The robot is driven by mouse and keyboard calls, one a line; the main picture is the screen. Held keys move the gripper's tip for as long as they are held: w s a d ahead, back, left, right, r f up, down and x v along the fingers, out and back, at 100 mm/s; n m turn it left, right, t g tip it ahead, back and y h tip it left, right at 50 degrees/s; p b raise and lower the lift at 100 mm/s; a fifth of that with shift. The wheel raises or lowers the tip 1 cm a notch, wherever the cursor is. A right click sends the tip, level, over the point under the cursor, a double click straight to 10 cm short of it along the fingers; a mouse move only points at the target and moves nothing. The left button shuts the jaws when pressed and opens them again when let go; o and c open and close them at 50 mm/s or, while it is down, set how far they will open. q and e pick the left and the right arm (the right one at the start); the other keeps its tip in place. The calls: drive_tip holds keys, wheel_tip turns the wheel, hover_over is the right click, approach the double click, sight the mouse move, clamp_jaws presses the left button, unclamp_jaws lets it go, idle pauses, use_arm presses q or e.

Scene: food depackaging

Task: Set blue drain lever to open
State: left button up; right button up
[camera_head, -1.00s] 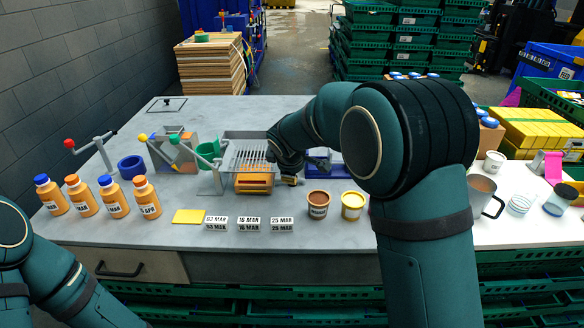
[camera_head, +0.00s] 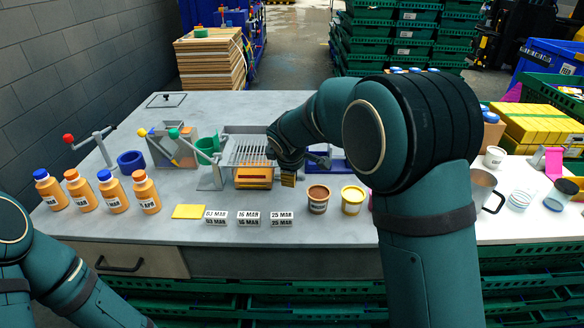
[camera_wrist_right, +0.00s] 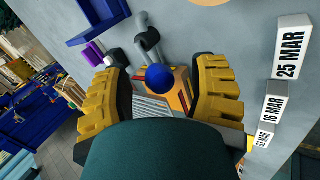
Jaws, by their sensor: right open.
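The blue ball knob of the drain lever (camera_wrist_right: 159,78) shows in the right wrist view, between the two yellow fingers. My right gripper (camera_wrist_right: 159,85) is open around it; I cannot tell whether a finger touches the knob. In the head view my right gripper (camera_head: 288,178) is beside the right end of the orange-fronted box under the metal grate (camera_head: 250,150), and the blue knob is hidden by my arm there. The lever's shaft is not clearly visible, so its setting cannot be told. My left gripper is out of view; only its arm shows at lower left.
Levers with red (camera_head: 68,138), yellow (camera_head: 142,132) and green (camera_head: 174,133) knobs stand left of the grate. Several orange bottles (camera_head: 112,192), a brown cup (camera_head: 318,198) and a yellow cup (camera_head: 353,200) stand nearby. Date blocks (camera_head: 248,217) lie in front.

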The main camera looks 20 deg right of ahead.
drive_tip(key=shift+r, duration=0.1)
drive_tip(key=v, duration=1.2)
